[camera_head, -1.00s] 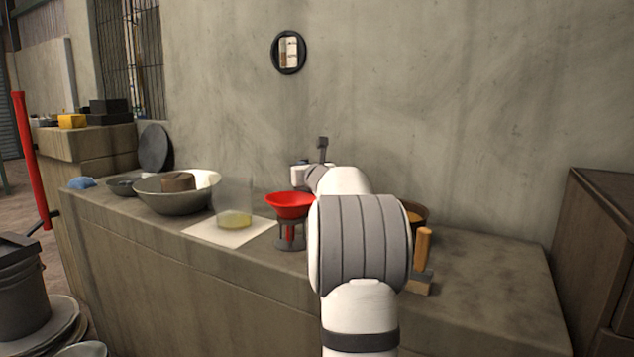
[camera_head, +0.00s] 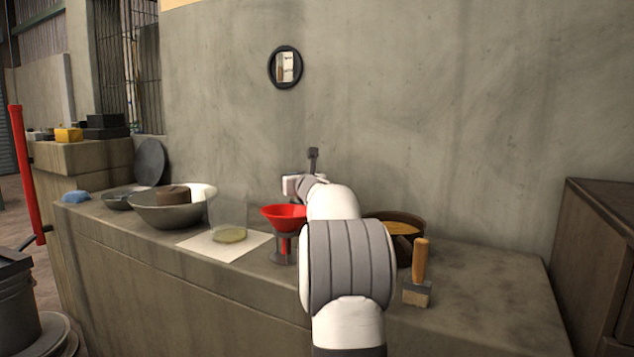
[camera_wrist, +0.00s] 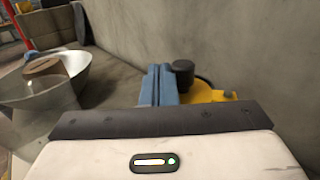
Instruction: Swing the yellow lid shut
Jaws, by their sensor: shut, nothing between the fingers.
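A yellow lid (camera_wrist: 208,95) is partly in view in the wrist view, with a dark round knob-like part (camera_wrist: 183,73) beside or on it. My gripper (camera_wrist: 160,70) shows its two blue fingers pressed together, empty, just left of the dark part. I cannot tell whether the fingers touch it. How far the lid is open cannot be told. In the head view my arm stands in front of this spot, and I do not make out the lid there.
A red funnel on a stand (camera_head: 285,215) is left of my arm. A clear container (camera_head: 229,212) and a metal bowl (camera_head: 170,208) stand farther left. A brown bowl (camera_head: 412,222) and a wooden-handled brush (camera_head: 420,262) are to the right. The concrete wall (camera_head: 450,100) is close behind.

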